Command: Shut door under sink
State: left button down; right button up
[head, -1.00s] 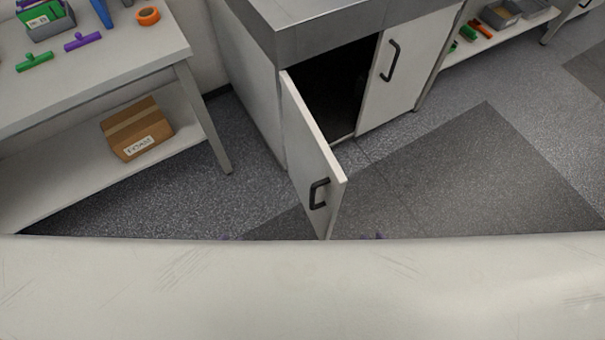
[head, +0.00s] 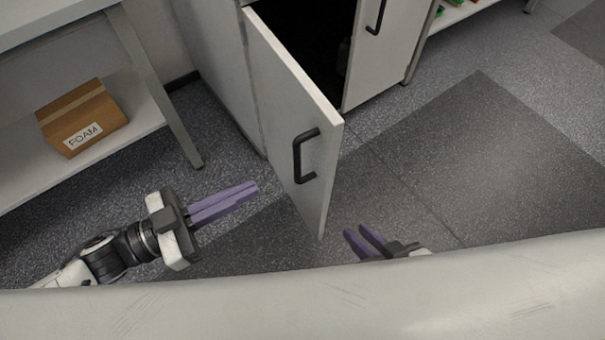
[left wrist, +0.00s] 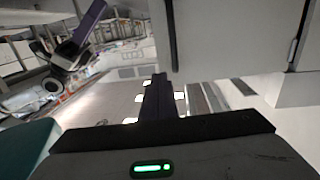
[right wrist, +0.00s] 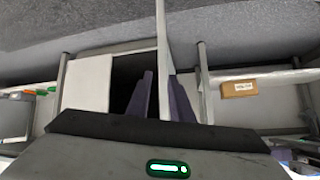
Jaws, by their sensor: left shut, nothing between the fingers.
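The left cabinet door (head: 275,105) under the sink stands wide open, swung out toward me. Its black handle (head: 304,156) is on the face toward my left gripper. The dark cabinet inside (head: 310,35) shows behind it. My left gripper (head: 255,188) is shut and empty, left of the door and apart from it, on the handle side. My right gripper (head: 356,236) is open and empty, right of the door's free edge and apart from it. In the right wrist view, the door shows edge-on (right wrist: 162,45), beyond the gap between the fingers.
The other cabinet door (head: 385,50) is closed, with its own black handle. At left stands a table with a lower shelf (head: 145,120) holding a cardboard box labelled FOAM (head: 85,118). The floor (head: 450,170) right of the open door is clear.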

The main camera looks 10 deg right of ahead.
aim_at(328, 154)
pick_arm(q)
jog(key=b+x, duration=0.2)
jog(key=x, duration=1.2)
